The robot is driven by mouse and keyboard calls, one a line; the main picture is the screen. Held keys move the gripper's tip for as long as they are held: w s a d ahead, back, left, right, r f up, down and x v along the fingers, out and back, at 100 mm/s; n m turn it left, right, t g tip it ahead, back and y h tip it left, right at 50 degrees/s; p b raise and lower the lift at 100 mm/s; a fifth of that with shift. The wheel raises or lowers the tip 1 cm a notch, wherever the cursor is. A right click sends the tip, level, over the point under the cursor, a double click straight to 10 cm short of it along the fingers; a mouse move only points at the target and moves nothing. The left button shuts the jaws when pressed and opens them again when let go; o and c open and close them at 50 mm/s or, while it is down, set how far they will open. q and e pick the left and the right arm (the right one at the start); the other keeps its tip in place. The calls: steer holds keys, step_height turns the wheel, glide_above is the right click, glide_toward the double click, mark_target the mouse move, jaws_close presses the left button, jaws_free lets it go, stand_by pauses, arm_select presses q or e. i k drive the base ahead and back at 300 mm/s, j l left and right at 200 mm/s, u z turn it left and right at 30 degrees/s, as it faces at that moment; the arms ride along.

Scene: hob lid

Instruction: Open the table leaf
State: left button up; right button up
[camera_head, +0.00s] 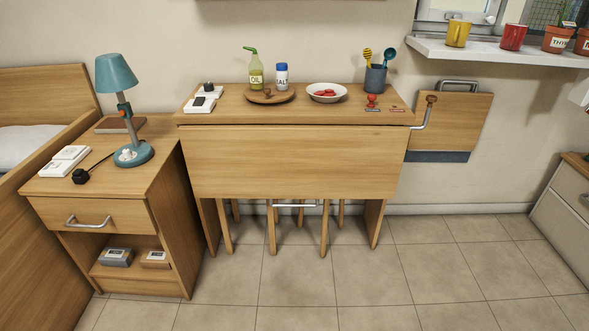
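A wooden table (222,109) stands against the wall in the middle of the head view. Its front leaf (290,160) hangs straight down from the narrow top, in the folded position. A metal bar handle (295,205) shows at the leaf's lower edge, in the middle. A crank with a brown knob (431,100) sticks out at the table's right end. Neither of my grippers is in view.
The tabletop bears an oil bottle (256,74), a salt jar (282,77), a bowl (326,93) and a utensil cup (375,79). Stool legs (272,231) stand under the table. A nightstand (90,216) is close at left. The tiled floor in front is clear.

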mark_target(270, 162)
steer(key=i+z, duration=0.2)
steer(key=z, duration=0.15)
steer(key=i+j+z, duration=0.1)
steer(key=z, duration=0.25)
steer(key=i+j+z, duration=0.15)
steer(key=z, duration=0.2)
steer(key=i+j, duration=0.05)
steer(key=i, duration=0.05)
